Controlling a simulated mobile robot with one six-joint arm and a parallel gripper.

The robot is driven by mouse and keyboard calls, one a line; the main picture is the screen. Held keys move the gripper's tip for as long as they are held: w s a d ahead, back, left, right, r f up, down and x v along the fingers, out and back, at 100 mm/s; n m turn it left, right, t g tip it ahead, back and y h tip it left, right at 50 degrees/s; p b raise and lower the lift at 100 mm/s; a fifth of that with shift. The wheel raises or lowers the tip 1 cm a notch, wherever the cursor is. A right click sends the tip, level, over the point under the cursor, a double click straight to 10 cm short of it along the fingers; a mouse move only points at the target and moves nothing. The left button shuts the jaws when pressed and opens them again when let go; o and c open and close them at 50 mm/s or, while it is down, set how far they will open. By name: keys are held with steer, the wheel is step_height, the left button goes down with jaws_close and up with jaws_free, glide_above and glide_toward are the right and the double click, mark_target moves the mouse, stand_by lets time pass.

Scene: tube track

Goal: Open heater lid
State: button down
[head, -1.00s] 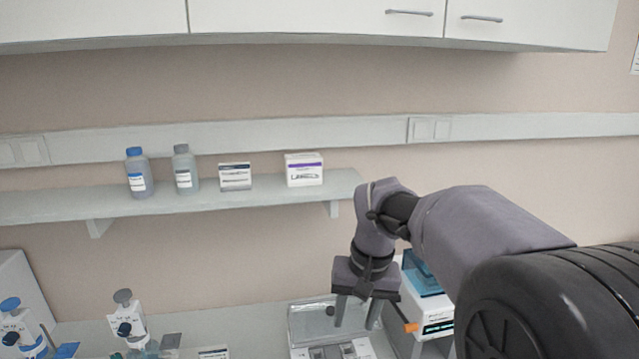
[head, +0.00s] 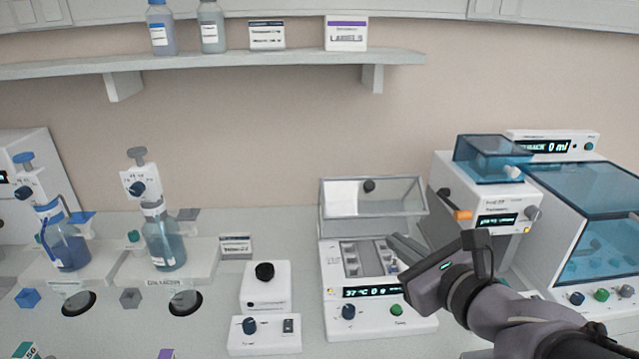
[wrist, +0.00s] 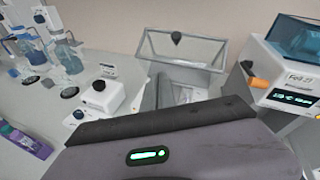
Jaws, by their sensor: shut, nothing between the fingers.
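The heater (head: 330,282) is a white block with a 37 °C display, a blue knob and a green button. Its clear lid (head: 400,203) stands raised at the back edge, with a black knob (head: 369,185) near its top. The wells below are uncovered. The lid also shows in the wrist view (wrist: 195,49), upright beyond my gripper. My gripper (head: 396,240) is shut and empty, at the heater's right side, in front of the raised lid's lower right. No contact with the lid is visible. My gripper's body hides much of the heater in the wrist view.
A white device with a blue cover (head: 490,158) and an orange tab (head: 462,215) stands close right of my gripper. A larger blue-lidded machine (head: 595,215) is further right. A small knobbed unit (head: 265,288) and dispenser bottles (head: 160,240) stand left. A shelf (head: 220,63) runs above.

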steer(key=w+d+m+h, duration=0.1)
steer(key=d+m, duration=0.1)
steer(key=p, duration=0.7)
glide_toward(369, 206)
steer(key=w+a+p, duration=0.1)
steer(key=w, duration=0.5)
steer(key=shift+r+t, duration=0.4)
steer(key=shift+r, duration=0.05)
steer(key=shift+w+p, duration=0.1)
steer(key=shift+p, duration=0.25)
